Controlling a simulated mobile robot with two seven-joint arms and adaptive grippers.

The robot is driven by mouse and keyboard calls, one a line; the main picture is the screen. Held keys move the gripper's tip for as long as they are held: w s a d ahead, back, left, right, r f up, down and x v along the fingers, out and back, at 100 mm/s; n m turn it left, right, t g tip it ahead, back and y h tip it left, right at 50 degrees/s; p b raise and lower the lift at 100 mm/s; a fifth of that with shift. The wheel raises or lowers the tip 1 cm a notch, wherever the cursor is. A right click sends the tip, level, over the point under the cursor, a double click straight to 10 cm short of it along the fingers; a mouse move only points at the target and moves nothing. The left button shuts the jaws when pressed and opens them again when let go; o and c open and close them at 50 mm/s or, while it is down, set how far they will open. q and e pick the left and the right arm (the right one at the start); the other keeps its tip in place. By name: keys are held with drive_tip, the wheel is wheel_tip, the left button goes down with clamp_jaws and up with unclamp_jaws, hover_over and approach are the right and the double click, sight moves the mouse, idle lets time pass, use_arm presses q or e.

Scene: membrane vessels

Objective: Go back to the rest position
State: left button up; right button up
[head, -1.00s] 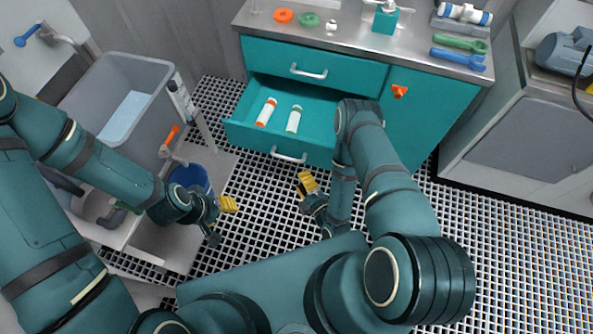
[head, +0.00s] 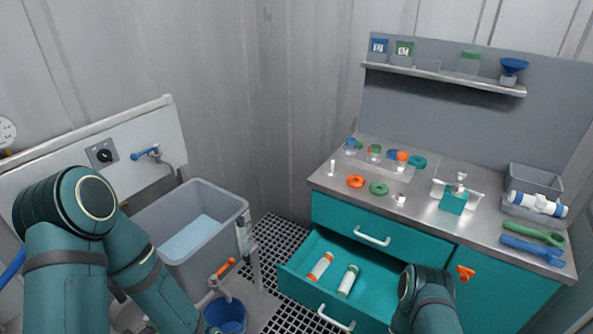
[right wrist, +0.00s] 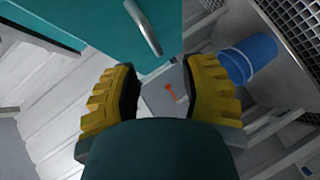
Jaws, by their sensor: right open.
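My right gripper (right wrist: 162,95) is open and empty in the right wrist view, its two yellow ribbed fingers spread apart. In the head view only part of my right arm (head: 428,300) shows at the bottom, and its gripper is out of frame. My left arm (head: 75,255) is at the left of the head view; its gripper is below the frame and not visible.
An open teal drawer (head: 300,284) holds an orange-capped vessel (head: 321,266) and a green-capped vessel (head: 348,280). A steel counter (head: 330,182) carries rings, a bottle and wrenches. A grey sink (head: 225,235) and a blue bucket (head: 226,314) stand left. The right wrist view shows a drawer handle (right wrist: 143,25) nearby.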

drive_tip(key=s+a+r+m+g, duration=0.2)
drive_tip(key=s+r+m+g, duration=0.2)
drive_tip(key=m, duration=0.5)
drive_tip(key=s+a+r+m+g, duration=0.3)
drive_tip(key=s+r+m+g, duration=0.1)
drive_tip(key=r+m+g, duration=0.4)
drive_tip(key=shift+s+a+r+m+g+y, duration=0.2)
drive_tip(key=shift+s+r+m+g+y, duration=0.15)
drive_tip(key=shift+r, duration=0.3)
drive_tip(key=shift+d, duration=0.1)
idle(2.0)
